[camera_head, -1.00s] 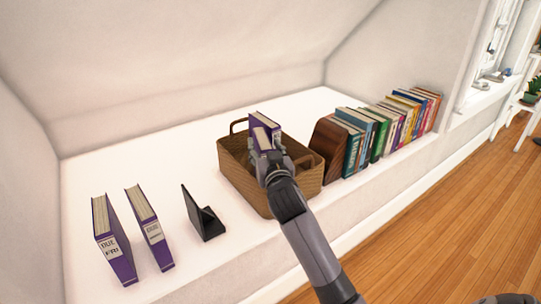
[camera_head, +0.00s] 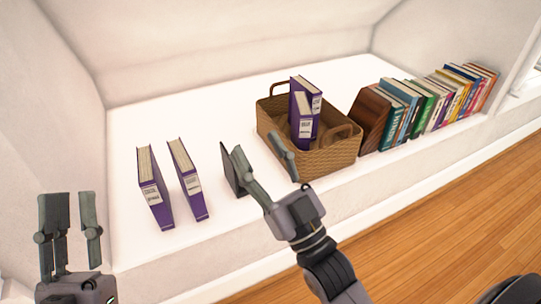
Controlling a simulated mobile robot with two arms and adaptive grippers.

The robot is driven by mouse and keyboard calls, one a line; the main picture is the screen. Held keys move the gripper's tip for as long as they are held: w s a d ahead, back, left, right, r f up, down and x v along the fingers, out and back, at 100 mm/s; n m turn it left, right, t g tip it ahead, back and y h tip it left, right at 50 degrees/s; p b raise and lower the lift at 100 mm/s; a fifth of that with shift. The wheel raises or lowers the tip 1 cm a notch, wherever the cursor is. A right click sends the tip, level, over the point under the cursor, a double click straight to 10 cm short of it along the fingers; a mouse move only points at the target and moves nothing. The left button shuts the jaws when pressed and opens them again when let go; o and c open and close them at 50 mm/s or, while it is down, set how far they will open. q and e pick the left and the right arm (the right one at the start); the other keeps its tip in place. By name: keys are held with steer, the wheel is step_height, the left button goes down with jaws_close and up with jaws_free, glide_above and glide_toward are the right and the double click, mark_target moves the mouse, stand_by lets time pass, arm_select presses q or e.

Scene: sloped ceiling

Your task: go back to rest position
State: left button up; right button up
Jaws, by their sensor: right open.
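My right gripper (camera_head: 256,142) is open and empty, its fingers spread in front of the wicker basket (camera_head: 335,160). One finger overlaps the basket's front left wall in the picture, and the other overlaps a black bookend (camera_head: 229,172). My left gripper (camera_head: 75,197) is at the lower left edge, its two fingers apart with nothing between them. Two purple books, a front one (camera_head: 301,125) and one behind it (camera_head: 314,97), stand in the basket.
Two purple books (camera_head: 155,200) (camera_head: 188,183) stand upright on the white ledge (camera_head: 200,125), left of the bookend. Right of the basket, a brown wooden bookend (camera_head: 372,118) holds a row of colourful books (camera_head: 430,105). A wooden floor (camera_head: 450,215) lies below the ledge.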

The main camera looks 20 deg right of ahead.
steer(key=shift+m+t+y, duration=0.3)
steer(key=shift+t, duration=0.5)
steer(key=s+r, duration=0.2)
steer(key=s, duration=0.2)
steer(key=shift+s+a+r, duration=0.25)
steer(key=shift+s+r, duration=0.1)
steer(key=shift+r, duration=0.05)
